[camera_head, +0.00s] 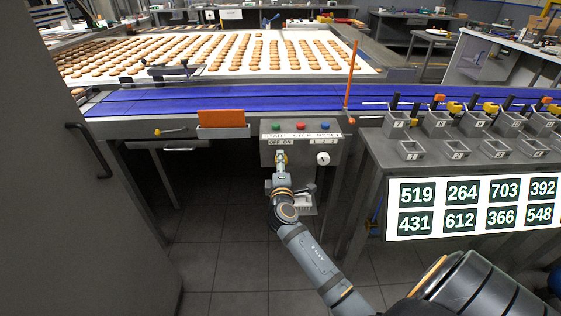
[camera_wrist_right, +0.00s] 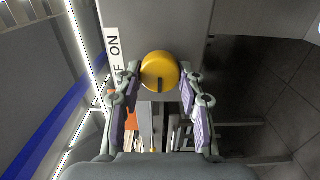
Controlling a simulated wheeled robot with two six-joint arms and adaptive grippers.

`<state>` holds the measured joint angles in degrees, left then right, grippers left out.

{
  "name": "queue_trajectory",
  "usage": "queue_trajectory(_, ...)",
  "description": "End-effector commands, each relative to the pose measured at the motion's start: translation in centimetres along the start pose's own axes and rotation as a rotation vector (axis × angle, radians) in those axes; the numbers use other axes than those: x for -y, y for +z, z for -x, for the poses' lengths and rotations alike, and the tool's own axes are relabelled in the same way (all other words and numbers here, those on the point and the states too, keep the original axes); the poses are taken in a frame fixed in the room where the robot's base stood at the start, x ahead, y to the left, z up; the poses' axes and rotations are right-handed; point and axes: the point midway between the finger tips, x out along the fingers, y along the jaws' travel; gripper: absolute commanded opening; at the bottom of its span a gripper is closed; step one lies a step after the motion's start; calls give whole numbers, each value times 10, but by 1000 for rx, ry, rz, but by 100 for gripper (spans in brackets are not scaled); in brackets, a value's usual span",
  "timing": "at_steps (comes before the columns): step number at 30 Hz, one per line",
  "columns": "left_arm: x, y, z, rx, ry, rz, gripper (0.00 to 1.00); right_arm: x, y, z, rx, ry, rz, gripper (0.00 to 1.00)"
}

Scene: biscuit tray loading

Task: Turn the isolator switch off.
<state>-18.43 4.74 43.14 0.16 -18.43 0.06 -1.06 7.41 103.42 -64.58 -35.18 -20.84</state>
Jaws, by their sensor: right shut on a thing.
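The isolator switch is a yellow round knob with a dark slot mark (camera_wrist_right: 160,72), on the grey control box (camera_head: 330,146) under the conveyor edge. An "OFF ON" label (camera_head: 280,142) sits above it, and it also shows in the right wrist view (camera_wrist_right: 114,55). My right gripper (camera_wrist_right: 160,80) is shut on the knob, with one finger on each side of it. In the head view my right gripper (camera_head: 281,164) covers most of the knob. The knob's dark mark points toward the bottom of the wrist view. My left gripper is not in view.
A blue conveyor (camera_head: 220,95) runs behind. A bench with a number board (camera_head: 475,207) stands at right, a grey cabinet (camera_head: 75,200) at left.

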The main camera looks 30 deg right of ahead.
Motion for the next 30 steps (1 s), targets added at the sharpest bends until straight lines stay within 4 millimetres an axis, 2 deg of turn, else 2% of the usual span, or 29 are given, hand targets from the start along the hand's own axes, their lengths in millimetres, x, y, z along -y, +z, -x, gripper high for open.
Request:
queue_trajectory(17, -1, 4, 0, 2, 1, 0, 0, 2, 0, 0, -2, -3, 28, 7)
queue_trajectory(18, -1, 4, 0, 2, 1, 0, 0, 2, 0, 0, -1, -3, 28, 43)
queue_trajectory(21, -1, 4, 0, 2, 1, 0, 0, 2, 0, 0, -1, -3, 28, 56)
queue_trajectory(22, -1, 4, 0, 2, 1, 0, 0, 2, 0, 0, -1, -3, 28, 60)
queue_trajectory(30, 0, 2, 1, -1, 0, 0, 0, 1, 0, 0, 0, -1, 27, 61)
